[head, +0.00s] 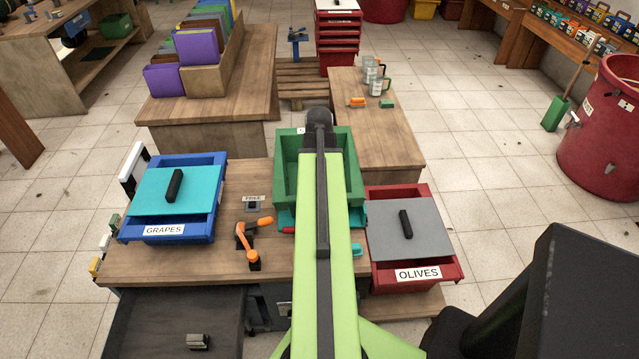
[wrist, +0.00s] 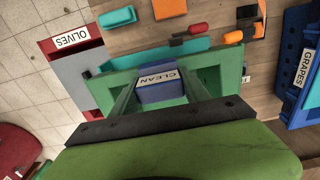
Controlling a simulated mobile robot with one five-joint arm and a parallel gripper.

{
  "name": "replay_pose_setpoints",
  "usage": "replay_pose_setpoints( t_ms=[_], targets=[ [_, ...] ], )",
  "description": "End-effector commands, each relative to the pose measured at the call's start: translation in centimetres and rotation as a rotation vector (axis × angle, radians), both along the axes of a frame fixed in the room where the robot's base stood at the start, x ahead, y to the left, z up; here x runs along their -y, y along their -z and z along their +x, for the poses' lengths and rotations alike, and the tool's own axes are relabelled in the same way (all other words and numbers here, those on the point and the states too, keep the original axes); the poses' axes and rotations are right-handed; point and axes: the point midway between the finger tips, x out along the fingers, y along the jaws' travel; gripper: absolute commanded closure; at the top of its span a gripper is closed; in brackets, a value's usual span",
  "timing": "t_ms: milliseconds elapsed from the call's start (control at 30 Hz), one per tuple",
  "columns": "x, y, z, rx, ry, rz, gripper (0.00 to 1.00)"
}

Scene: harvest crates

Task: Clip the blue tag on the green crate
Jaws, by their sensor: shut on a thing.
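The blue tag (wrist: 158,92), with a white label reading CLEAN, is between the fingers of my gripper (wrist: 160,97) in the wrist view. My gripper is shut on it. The tag is at the label-side wall of the green crate (wrist: 225,62); I cannot tell whether it touches the rim or is clipped over it. In the head view the open green crate (head: 284,160) stands at the back middle of the wooden bench. My arm covers its middle there, and hides my gripper and the tag.
A blue GRAPES crate (head: 214,226) with a cyan lid stands left, and a red OLIVES crate (head: 436,272) with a grey lid right. An orange lever (head: 255,235) and a small FREE sign (head: 254,198) are left of my arm. Bare bench (head: 200,262) shows at front left.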

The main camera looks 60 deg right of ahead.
Motion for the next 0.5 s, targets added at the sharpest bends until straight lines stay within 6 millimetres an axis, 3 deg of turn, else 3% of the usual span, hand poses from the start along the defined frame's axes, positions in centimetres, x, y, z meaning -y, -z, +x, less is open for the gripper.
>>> replay_pose_setpoints(
  t_ms=[500],
  targets=[
    [0.1,1.2,-0.1,0.000,0.002,0.000,0.85]
  ],
)
